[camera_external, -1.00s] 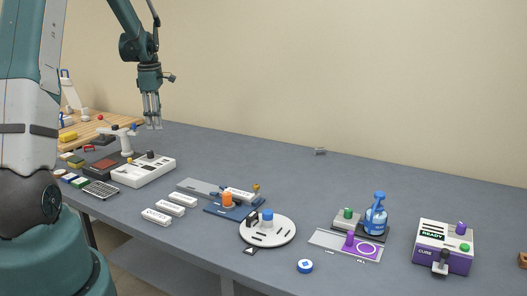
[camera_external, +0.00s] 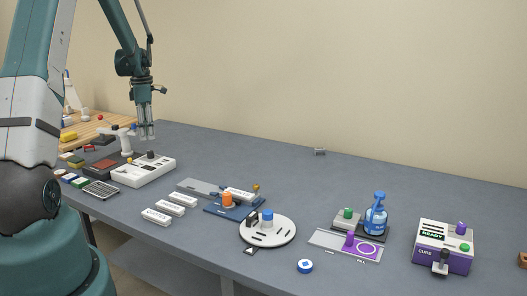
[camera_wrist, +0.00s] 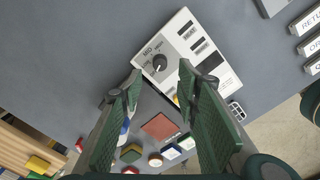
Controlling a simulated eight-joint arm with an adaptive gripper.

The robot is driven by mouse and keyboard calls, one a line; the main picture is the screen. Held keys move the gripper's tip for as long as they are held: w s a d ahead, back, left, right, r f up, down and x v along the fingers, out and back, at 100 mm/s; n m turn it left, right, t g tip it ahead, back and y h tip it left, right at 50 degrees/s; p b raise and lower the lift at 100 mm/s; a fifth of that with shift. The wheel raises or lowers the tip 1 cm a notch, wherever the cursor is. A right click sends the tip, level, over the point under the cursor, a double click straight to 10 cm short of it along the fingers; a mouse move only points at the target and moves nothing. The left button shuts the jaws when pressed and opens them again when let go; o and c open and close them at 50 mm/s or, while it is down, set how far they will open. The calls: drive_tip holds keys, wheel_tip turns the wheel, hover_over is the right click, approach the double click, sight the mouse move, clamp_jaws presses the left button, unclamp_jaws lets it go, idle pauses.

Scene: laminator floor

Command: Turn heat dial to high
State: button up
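The heat dial is a dark round knob (camera_wrist: 159,62) on a white control unit (camera_wrist: 205,62), with a "MID" label beside it in the wrist view. Its exact pointer direction is too small to tell. In the external view the white unit (camera_external: 143,173) sits at the left of the table, with the dark knob (camera_external: 151,154) on its top at the back. My gripper (camera_external: 147,138) is above the unit, apart from the knob. In the wrist view my gripper (camera_wrist: 160,74) is open and empty, its two green fingers either side of the knob's position in the picture.
The table behind the unit is clear.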

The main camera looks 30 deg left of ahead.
sight(150, 155)
drive_tip(key=shift+f, duration=3.9)
drive_tip(key=c, duration=0.9)
